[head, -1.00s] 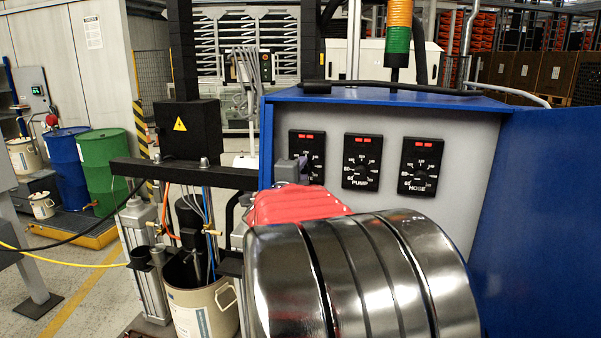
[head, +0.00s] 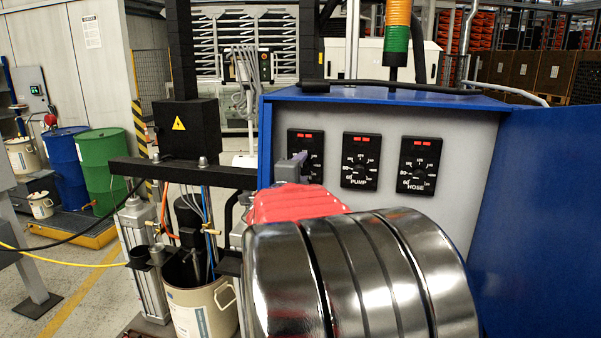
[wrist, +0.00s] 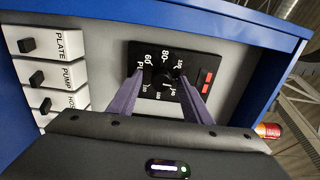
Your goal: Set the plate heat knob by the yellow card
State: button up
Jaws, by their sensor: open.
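The plate heat dial (head: 316,150) is the left of three black dials on the grey panel. In the head view its left part and lower part are hidden by my gripper (head: 292,166) and arm. In the wrist view the plate dial (wrist: 152,88) shows white numbers, with 80 and 60 readable, and its label is partly covered. The dark plate knob (wrist: 169,77) lies between the tips of my gripper (wrist: 161,77). The jaws are open, one finger on each side; I cannot tell if they touch the knob. The pointer's setting is unclear. No yellow card is in view.
The pump dial (head: 361,162) and hose dial (head: 419,165) are to the right. The wrist view shows white switches marked PLATE (wrist: 30,43), PUMP (wrist: 40,76) and HOSE (wrist: 48,104). The blue cabinet door (head: 540,200) stands open at right. A signal lamp (head: 397,35) stands above.

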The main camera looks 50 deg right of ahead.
jog(key=shift+a, duration=0.15)
jog(key=v, duration=1.3)
jog(key=shift+s+a, duration=0.2)
